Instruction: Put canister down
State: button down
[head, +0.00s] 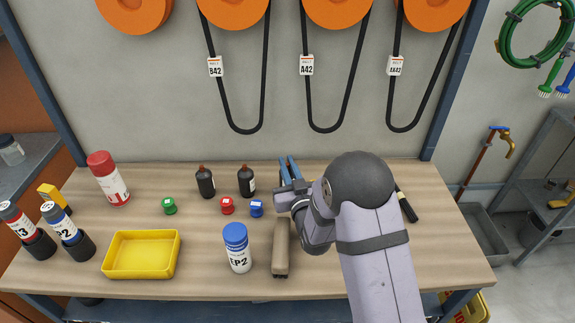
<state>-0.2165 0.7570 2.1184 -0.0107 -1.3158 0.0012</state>
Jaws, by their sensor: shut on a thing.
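My gripper (290,196) is right of the middle of the wooden bench (205,285). Another white canister with a red lid (108,180) stands at the back left.
A yellow tray (141,273) looks empty. Two dark bottles (205,182) and small green, red and blue caps (169,206) stand behind. Labelled cartridges (68,233) are at left. Blue-handled pliers (288,168) lie behind my gripper. Belts (266,90) hang above.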

jog(key=shift+f, duration=0.15)
jog(key=c, duration=1.8)
grip_release()
jog(key=shift+v, duration=6.05)
jog(key=shift+r, duration=0.25)
